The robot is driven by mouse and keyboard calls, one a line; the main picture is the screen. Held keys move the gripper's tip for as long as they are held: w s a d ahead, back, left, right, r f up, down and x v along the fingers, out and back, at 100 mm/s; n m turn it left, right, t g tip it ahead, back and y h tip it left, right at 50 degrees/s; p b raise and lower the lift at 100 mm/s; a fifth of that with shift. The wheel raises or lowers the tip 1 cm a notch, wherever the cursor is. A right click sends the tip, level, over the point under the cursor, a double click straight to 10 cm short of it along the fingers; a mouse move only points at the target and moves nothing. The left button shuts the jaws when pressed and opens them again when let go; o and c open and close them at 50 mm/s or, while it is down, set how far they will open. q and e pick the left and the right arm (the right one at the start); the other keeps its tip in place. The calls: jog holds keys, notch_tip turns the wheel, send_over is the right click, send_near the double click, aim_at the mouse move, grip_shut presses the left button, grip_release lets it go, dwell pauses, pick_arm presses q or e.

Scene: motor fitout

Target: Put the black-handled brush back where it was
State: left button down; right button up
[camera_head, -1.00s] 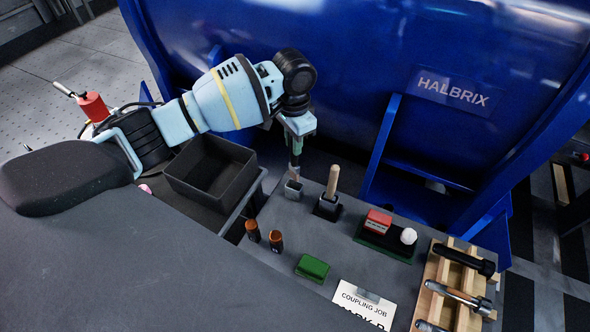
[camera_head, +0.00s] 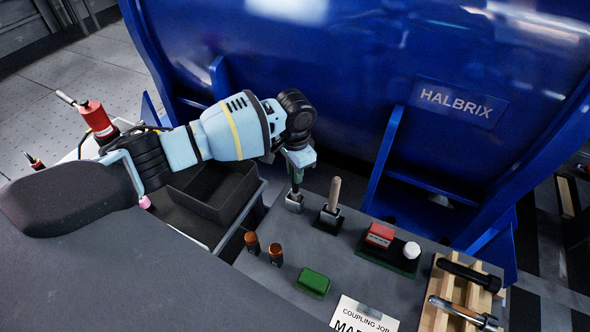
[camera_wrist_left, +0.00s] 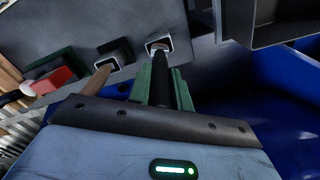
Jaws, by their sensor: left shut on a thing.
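My left gripper (camera_head: 297,172) is shut on the black-handled brush (camera_wrist_left: 161,85), whose dark handle runs between the green fingers in the left wrist view. The gripper is low over a small grey square holder (camera_head: 294,203) on the bench. In the left wrist view, the brush's far end lines up with the opening of this holder (camera_wrist_left: 171,41). The lower end appears to be inside the opening, but its depth is hidden. A wooden-handled brush (camera_head: 334,194) stands upright in the neighbouring black holder (camera_head: 328,222). My right gripper is not in view.
A black open bin (camera_head: 213,205) is left of the holder. Two brown bottles (camera_head: 252,243), a green block (camera_head: 313,282), a red block (camera_head: 380,235), a white ball (camera_head: 411,250) and a wooden tool rack (camera_head: 458,290) share the bench. The blue HALBRIX machine (camera_head: 330,60) rises close behind.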

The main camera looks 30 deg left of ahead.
pick_arm(q)
jog(key=shift+f, duration=0.55)
jog(key=c, duration=1.3)
grip_release()
jog(key=shift+r+p, duration=0.45)
jog(key=shift+r, duration=3.9)
